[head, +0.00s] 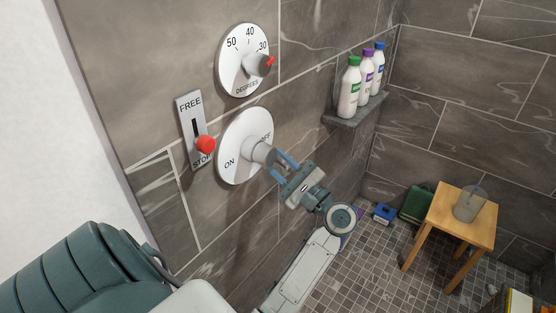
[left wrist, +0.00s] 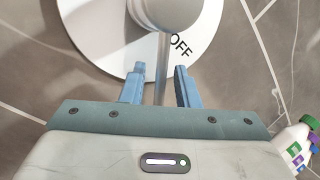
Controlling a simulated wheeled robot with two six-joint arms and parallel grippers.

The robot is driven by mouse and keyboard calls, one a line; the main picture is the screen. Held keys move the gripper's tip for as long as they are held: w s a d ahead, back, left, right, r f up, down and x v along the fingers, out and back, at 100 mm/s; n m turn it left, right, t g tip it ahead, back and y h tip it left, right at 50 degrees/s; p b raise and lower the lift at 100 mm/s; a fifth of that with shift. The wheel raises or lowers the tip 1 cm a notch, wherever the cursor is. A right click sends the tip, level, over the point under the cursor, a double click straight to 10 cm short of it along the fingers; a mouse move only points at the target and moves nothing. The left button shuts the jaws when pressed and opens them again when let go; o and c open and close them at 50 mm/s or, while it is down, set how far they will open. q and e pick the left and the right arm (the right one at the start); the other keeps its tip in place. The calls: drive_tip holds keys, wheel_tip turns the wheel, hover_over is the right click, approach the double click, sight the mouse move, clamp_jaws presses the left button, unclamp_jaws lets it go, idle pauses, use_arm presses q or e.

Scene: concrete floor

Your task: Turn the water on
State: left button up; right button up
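The round white water dial (head: 232,131) is on the tiled wall, marked ON at lower left and OFF at upper right. Its grey knob (head: 260,151) has a lever sticking out to the lower right. In the left wrist view the dial (left wrist: 104,48), its knob (left wrist: 165,10) and the lever (left wrist: 162,68) show, with OFF just right of the lever. My left gripper (head: 278,168) is at the lever. Its blue fingers (left wrist: 160,78) are open, one on each side of the lever, with gaps visible. My right gripper is not in view.
Above is a DEGREES dial (head: 232,76) with a red-tipped knob near 30. Left is a FREE/STOP plate (head: 185,106) with a red knob (head: 205,145) near STOP. Bottles (head: 350,90) stand on a corner shelf (head: 343,118). A wooden stool (head: 449,219) holds a clear cup (head: 470,204).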

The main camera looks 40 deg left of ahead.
use_arm(q)
drive_tip(key=shift+c, duration=0.2)
clamp_jaws()
